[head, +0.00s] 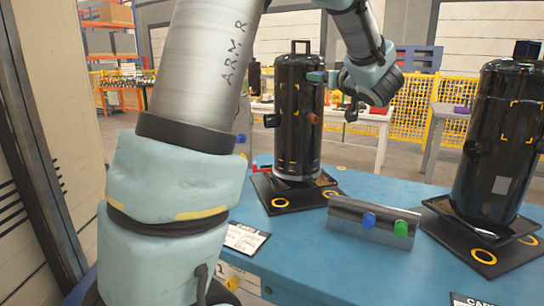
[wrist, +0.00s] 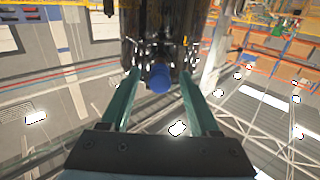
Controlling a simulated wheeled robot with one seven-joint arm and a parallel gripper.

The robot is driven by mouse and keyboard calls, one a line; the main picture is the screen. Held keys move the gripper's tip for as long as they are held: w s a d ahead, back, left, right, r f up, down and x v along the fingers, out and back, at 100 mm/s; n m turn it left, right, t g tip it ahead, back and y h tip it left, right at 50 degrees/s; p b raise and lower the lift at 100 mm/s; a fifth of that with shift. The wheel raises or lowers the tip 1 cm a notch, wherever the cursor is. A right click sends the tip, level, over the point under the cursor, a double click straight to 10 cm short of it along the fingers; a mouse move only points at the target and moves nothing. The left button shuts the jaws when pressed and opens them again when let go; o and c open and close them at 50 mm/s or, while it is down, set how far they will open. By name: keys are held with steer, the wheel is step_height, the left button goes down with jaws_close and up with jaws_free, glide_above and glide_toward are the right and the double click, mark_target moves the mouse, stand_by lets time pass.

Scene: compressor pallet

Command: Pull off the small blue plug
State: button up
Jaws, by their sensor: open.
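A black compressor (head: 298,105) stands upright on a dark base plate on the blue table. My gripper (head: 320,77) is at its upper right side, with teal fingers pointing left at it. In the wrist view, a small blue plug (wrist: 158,77) sticks out from the glossy black compressor wall (wrist: 160,30). My open gripper (wrist: 160,80) has one finger on each side of this plug, with gaps on both sides. I cannot tell the plug apart from the fingers in the head view. A copper-coloured stub (head: 308,118) sits lower on the compressor.
A metal holder (head: 350,215) with a blue cap (head: 369,220) and a green cap (head: 401,228) stands on the blue table (head: 310,255). A second black compressor (head: 500,140) stands at the right. A paper label (head: 245,238) lies at the table's front left.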

steer(key=shift+c, duration=0.4)
stand_by(0.4)
jaws_close()
stand_by(1.2)
steer(key=shift+s+p, duration=0.1)
steer(key=shift+p, duration=0.2)
steer(key=shift+p+v, duration=0.5)
steer(key=shift+v, duration=2.4)
